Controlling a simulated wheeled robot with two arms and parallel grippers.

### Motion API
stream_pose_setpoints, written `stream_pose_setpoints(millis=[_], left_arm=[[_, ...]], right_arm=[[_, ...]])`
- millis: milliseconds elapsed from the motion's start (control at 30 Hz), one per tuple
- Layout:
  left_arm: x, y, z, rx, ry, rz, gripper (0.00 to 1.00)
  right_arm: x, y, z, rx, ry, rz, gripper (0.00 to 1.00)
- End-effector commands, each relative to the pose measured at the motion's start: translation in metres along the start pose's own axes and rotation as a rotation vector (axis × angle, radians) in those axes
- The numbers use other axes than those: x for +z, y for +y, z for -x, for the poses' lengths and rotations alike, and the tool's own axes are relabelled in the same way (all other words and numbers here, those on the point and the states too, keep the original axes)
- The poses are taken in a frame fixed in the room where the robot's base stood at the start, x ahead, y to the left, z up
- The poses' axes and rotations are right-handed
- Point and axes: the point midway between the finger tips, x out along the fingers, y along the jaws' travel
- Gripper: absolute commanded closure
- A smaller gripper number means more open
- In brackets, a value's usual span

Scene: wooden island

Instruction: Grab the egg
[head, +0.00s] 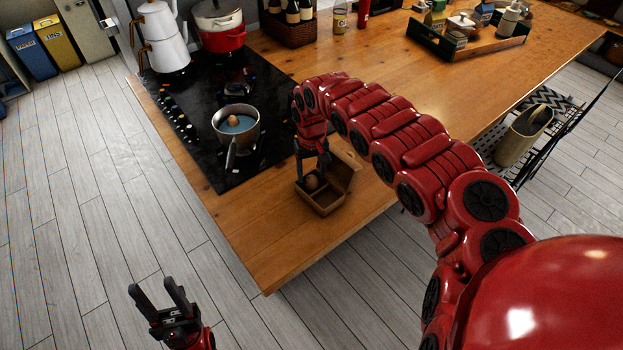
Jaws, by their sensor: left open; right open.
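A brown egg (312,182) sits in a small wooden box (324,205) near the front edge of the island. Another brown egg (233,120) shows in the saucepan (250,137) of bluish liquid on the cooktop. My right gripper (311,167) points down at the box, its fingers open just above and around the egg there. I cannot tell whether the fingers touch that egg. My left gripper (158,296) is open and empty, low over the floor, away from the island.
The black cooktop (205,163) also carries a white kettle (163,38) and a red pot (219,28). A bottle crate (290,30) and a dark tray (470,45) of goods stand farther back. The wooden island top (251,215) is clear left of the box.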

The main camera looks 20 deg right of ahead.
Motion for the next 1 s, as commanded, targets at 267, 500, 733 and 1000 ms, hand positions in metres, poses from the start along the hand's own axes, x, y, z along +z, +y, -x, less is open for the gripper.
stream_pose_setpoints(millis=[267, 500, 733, 1000], left_arm=[[-0.002, -0.001, -0.014, 0.0, 0.0, 0.0, 0.5], [-0.002, -0.001, -0.013, 0.0, 0.0, 0.0, 0.5], [-0.002, -0.001, -0.013, 0.0, 0.0, 0.0, 0.5], [-0.002, -0.001, -0.013, 0.0, 0.0, 0.0, 0.5]], right_arm=[[0.002, -0.001, -0.028, -0.001, -0.002, -0.001, 0.35], [0.002, 0.0, -0.03, 0.001, -0.001, -0.002, 0.35], [0.002, 0.0, -0.03, 0.0, 0.0, -0.002, 0.73], [0.002, 0.0, -0.03, 0.0, 0.0, -0.002, 1.0]])
